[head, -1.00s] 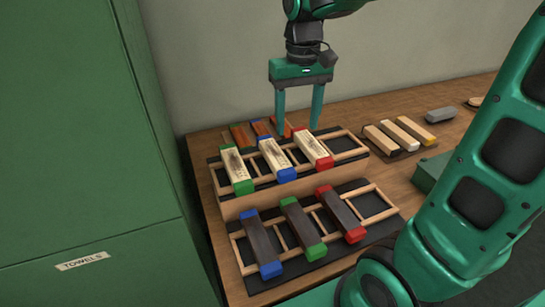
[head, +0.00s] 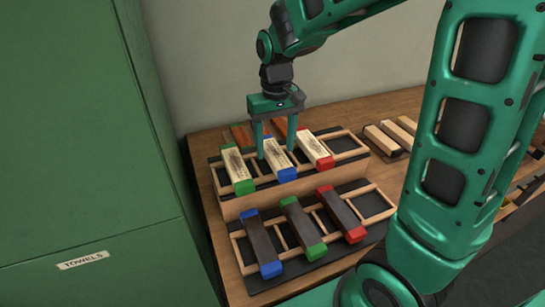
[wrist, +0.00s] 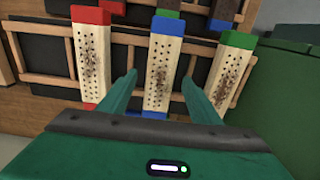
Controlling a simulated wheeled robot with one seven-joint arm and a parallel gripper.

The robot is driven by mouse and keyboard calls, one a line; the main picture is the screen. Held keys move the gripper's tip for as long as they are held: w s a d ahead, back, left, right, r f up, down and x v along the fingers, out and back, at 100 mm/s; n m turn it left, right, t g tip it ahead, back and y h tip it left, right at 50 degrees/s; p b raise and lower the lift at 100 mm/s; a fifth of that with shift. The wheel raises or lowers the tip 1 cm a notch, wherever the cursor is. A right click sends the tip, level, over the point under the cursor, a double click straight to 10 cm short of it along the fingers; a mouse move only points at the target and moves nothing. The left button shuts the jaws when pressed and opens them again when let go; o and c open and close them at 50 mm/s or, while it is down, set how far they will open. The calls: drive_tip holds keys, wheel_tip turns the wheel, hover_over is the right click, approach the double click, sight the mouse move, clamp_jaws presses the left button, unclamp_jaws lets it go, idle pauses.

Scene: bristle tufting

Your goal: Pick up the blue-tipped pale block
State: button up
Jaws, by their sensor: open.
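The blue-tipped pale block (head: 279,161) lies in the middle slot of the upper rack (head: 350,157), between a green-tipped pale block (head: 238,171) and a red-tipped pale block (head: 316,149). In the wrist view the blue-tipped pale block (wrist: 161,72) is dotted with holes and has a dark smudge. My gripper (head: 276,156) is open over it, with one finger on each side. In the wrist view my gripper (wrist: 162,80) has its fingers left and right of the block, apart from it.
A lower rack (head: 375,205) in front holds dark blocks with blue, green and red tips. More blocks (head: 383,140) lie on the table at the right. A green cabinet (head: 90,150) stands close on the left.

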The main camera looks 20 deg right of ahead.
drive_tip(key=shift+f, duration=0.85)
drive_tip(key=c, duration=1.2)
drive_tip(key=shift+c, duration=0.2)
